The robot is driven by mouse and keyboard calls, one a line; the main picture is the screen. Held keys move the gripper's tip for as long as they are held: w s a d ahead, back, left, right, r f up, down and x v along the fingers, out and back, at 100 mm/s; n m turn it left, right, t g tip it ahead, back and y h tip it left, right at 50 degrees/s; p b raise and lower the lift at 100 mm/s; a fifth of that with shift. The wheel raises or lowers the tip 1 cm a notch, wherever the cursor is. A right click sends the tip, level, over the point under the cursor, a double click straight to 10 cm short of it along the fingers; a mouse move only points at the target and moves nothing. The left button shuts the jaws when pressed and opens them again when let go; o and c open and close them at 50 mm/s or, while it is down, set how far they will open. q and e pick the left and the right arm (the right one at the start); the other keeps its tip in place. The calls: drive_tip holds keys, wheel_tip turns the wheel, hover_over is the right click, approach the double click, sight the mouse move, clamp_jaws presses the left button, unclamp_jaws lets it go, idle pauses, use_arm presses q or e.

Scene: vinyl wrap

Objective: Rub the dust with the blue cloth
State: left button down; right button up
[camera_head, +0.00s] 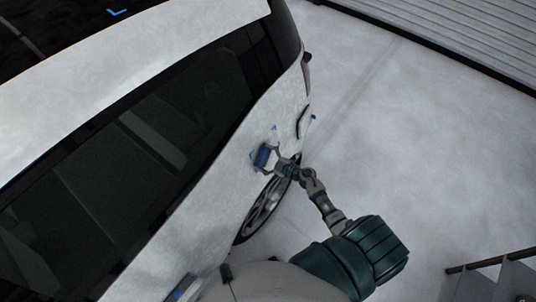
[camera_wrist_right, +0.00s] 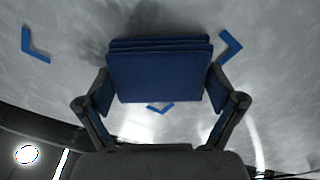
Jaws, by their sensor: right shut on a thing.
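The blue cloth (camera_head: 262,156) is a folded block held at the side of the white car (camera_head: 215,185), above the wheel. My right gripper (camera_head: 270,158) is shut on it. In the right wrist view the blue cloth (camera_wrist_right: 160,72) sits between the two fingers, its broad face towards the camera. A dark, smudged dust patch (camera_wrist_right: 100,38) shows on the pale panel behind the cloth's upper left; the cloth hides part of it. I cannot tell whether the cloth touches the panel. My left gripper is not in view.
Blue corner marks frame the patch, one at the left (camera_wrist_right: 35,46) and one at the right (camera_wrist_right: 230,47). Pale floor (camera_head: 430,140) lies open to the right, with a railing (camera_head: 490,262) at lower right.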

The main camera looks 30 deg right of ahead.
drive_tip(key=shift+w+a+r, duration=0.15)
drive_tip(key=shift+r, duration=0.75)
drive_tip(key=shift+w+d+f+b, duration=0.15)
drive_tip(key=shift+w+d, duration=0.15)
drive_tip(key=shift+d, duration=0.35)
drive_tip(key=shift+w+d+r+b, duration=0.1)
drive_tip(key=shift+w+d, duration=0.2)
drive_tip(key=shift+d, duration=0.4)
drive_tip(key=shift+w+d+f+b, duration=0.15)
drive_tip(key=shift+w+d, duration=0.15)
drive_tip(key=shift+d, duration=0.35)
drive_tip(key=shift+w+d+r+b, duration=0.1)
drive_tip(key=shift+w+d+b, duration=0.3)
drive_tip(key=shift+d, duration=0.5)
drive_tip(key=shift+w+d+r+b, duration=0.1)
drive_tip(key=shift+w+d+b, duration=0.25)
drive_tip(key=shift+d, duration=0.5)
drive_tip(key=shift+w+d+b, duration=0.3)
drive_tip(key=shift+w+d, duration=0.15)
drive_tip(key=shift+d, duration=0.45)
drive_tip(key=shift+w+d+b, duration=0.3)
drive_tip(key=shift+w+d, duration=0.15)
drive_tip(key=shift+d, duration=0.4)
drive_tip(key=p, duration=0.3)
approach(276, 134)
drive_tip(key=shift+w+a, duration=0.5)
drive_tip(key=shift+w, duration=0.15)
